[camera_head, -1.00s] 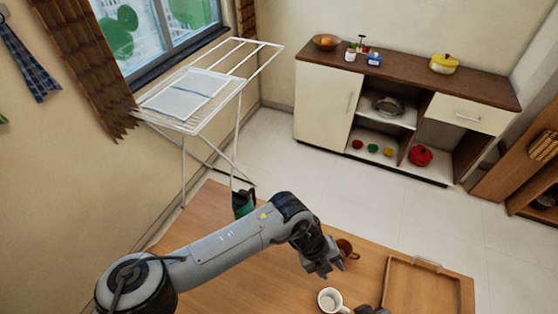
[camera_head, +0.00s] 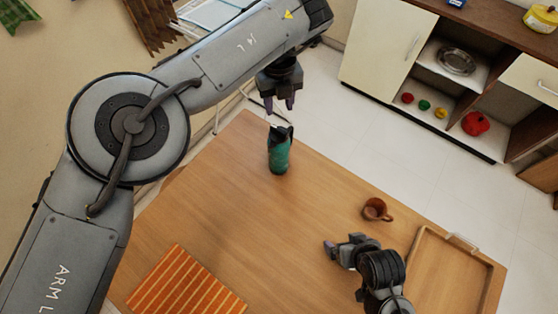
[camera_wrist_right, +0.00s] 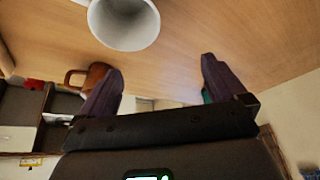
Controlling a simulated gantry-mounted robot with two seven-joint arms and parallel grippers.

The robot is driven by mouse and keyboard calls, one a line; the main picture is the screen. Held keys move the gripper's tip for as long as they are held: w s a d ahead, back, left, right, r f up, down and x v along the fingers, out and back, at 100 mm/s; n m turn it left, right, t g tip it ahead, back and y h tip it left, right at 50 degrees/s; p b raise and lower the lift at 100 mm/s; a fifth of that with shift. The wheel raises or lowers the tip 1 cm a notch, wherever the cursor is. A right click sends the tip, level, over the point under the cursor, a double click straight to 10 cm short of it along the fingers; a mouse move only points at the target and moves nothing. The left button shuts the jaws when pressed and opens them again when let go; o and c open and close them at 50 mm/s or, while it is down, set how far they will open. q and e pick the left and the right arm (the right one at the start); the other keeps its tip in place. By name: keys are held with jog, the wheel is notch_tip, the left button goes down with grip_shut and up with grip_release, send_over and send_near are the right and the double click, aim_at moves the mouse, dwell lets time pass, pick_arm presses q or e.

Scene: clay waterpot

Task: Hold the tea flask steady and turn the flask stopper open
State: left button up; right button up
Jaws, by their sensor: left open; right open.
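The tea flask (camera_head: 279,157) stands upright on the table, with a green body. Its dark top with the flask stopper (camera_head: 281,132) is too small to make out in detail. My left gripper (camera_head: 279,105) is open and empty, with its fingers pointing down just above the flask's top in the picture. My right gripper (camera_head: 340,248) is open over the front of the table, right of and nearer than the flask. In the right wrist view its fingers (camera_wrist_right: 162,68) are spread with nothing between them. A sliver of green, perhaps the flask, shows behind one finger.
A brown cup (camera_head: 375,209) stands right of the flask, near a wooden tray (camera_head: 420,262). A white mug (camera_wrist_right: 125,22) shows close in the right wrist view. An orange striped mat (camera_head: 185,285) lies front left. The table around the flask is clear.

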aim_at(279, 157)
jog(key=w+a+m+t+h, duration=0.1)
jog(key=w+a+t, duration=0.8)
jog(key=w+a, duration=0.95)
jog(key=x, duration=1)
jog(key=shift+w+d, duration=0.1)
jog(key=shift+w, duration=0.3)
